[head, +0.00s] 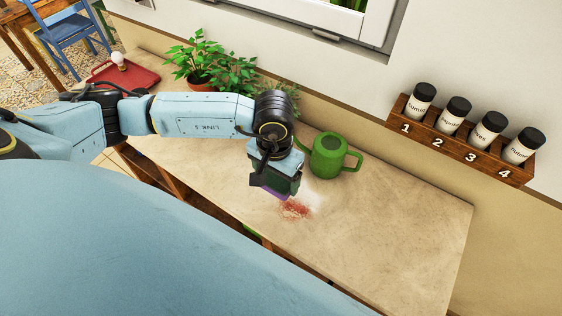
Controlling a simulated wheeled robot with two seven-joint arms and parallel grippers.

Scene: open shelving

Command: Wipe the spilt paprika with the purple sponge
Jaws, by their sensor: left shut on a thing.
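The spilt paprika (294,209) is a red smear on the beige counter, with a paler whitish patch at its upper right. My left gripper (272,188) points down at the left edge of the smear. It is shut on the purple sponge (277,195), of which only a thin purple edge shows below the fingers. The sponge is at or very near the counter; I cannot tell whether it presses on it. The gripper hides the rest of the sponge and perhaps some of the spill. My right gripper is not in view.
A wall rack (458,147) numbered 1 to 4 holds several spice jars. Potted plants (205,65) and a red tray (126,78) are at the back left. The counter's right part is clear.

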